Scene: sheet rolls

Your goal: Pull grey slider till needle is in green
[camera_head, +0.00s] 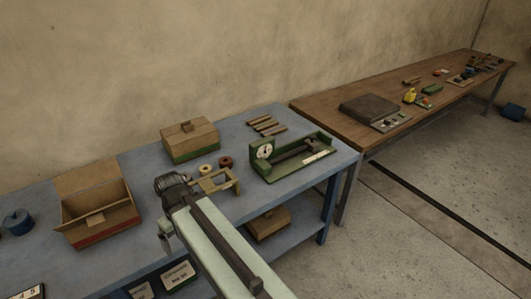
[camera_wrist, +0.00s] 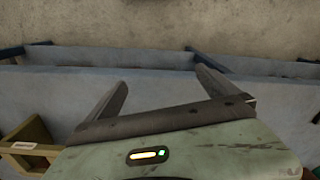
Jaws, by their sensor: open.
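A green gauge fixture (camera_head: 292,166) stands on the blue bench near its right end. It carries a round white dial (camera_head: 264,152) at its left end and a dark grey slider part (camera_head: 298,150) along its trough. The needle is too small to read against any green zone. My gripper is at the far end of my arm, left of the fixture and apart from it; its fingers are hard to make out there. In the wrist view my gripper (camera_wrist: 160,77) is open, with two dark fingers spread and nothing between them.
The blue bench also bears a closed carton (camera_head: 189,141), an open carton (camera_head: 100,218), a yellowish wooden frame (camera_head: 217,182), small rolls (camera_head: 225,162) and several brown bars (camera_head: 266,125). A brown table (camera_head: 350,130) stands behind to the right. Bare floor lies at right.

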